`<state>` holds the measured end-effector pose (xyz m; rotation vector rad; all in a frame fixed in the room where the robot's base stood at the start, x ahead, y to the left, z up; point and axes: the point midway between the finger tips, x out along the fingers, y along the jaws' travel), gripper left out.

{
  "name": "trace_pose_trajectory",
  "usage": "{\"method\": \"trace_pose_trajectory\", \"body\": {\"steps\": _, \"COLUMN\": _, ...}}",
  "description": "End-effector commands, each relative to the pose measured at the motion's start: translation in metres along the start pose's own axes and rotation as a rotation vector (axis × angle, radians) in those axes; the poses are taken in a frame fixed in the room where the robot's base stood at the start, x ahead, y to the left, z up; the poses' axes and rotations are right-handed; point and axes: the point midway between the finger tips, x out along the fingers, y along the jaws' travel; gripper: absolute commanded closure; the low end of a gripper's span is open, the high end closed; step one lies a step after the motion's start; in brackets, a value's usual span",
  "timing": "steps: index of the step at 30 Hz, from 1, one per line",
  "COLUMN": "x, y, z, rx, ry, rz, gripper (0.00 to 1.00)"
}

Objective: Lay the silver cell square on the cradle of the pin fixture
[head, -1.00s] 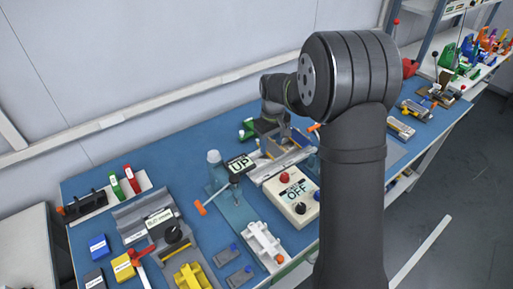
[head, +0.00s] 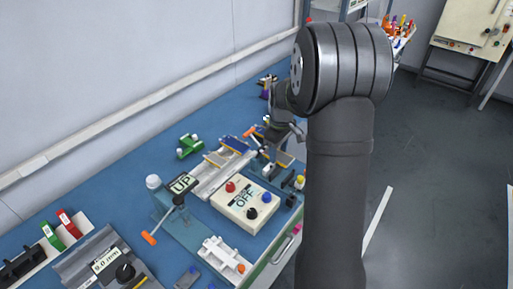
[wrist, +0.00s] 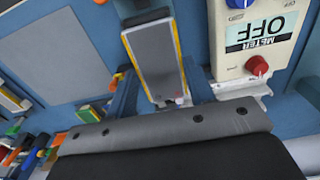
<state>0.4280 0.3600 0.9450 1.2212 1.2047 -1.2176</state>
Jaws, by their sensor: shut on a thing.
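My gripper (wrist: 161,97) is shut on a flat grey cell with yellow edges (wrist: 152,52), which looks like the silver cell. It extends ahead of the fingers in the wrist view. In the head view my gripper (head: 284,138) is beyond the meter box, partly hidden by my arm. A teal fixture with an UP plate (head: 183,184) and an orange-ended lever stands lower left of the box; it looks like the pin fixture. A white cross-shaped piece (head: 218,252), seemingly its cradle, lies at its near end. My gripper is well away from it.
The meter box (head: 240,207), marked OFF, stands between my gripper and the white piece. A grey rail (head: 212,178) with blue, yellow-edged pieces lies behind it. A green holder (head: 190,146) stands farther back. Blue bench is clear to the far left.

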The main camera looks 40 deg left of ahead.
Motion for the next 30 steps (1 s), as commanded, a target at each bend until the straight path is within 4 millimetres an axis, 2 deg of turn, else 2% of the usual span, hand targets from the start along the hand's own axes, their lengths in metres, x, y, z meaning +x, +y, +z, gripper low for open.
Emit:
{"method": "trace_pose_trajectory", "body": {"steps": 1, "x": 0.002, "y": 0.005, "z": 0.008, "rx": 0.0, "ry": 0.0, "rz": -0.001, "gripper": 0.71}}
{"method": "trace_pose_trajectory", "body": {"steps": 6, "x": 0.006, "y": 0.012, "z": 0.02, "rx": -0.012, "ry": 0.0, "rz": 0.0, "gripper": 0.71}}
{"method": "trace_pose_trajectory", "body": {"steps": 20, "x": 0.01, "y": 0.012, "z": 0.021, "rx": -0.014, "ry": 0.0, "rz": 0.0, "gripper": 0.71}}
{"method": "trace_pose_trajectory", "body": {"steps": 30, "x": 0.04, "y": 0.012, "z": 0.021, "rx": -0.014, "ry": -0.001, "rz": -0.002, "gripper": 0.71}}
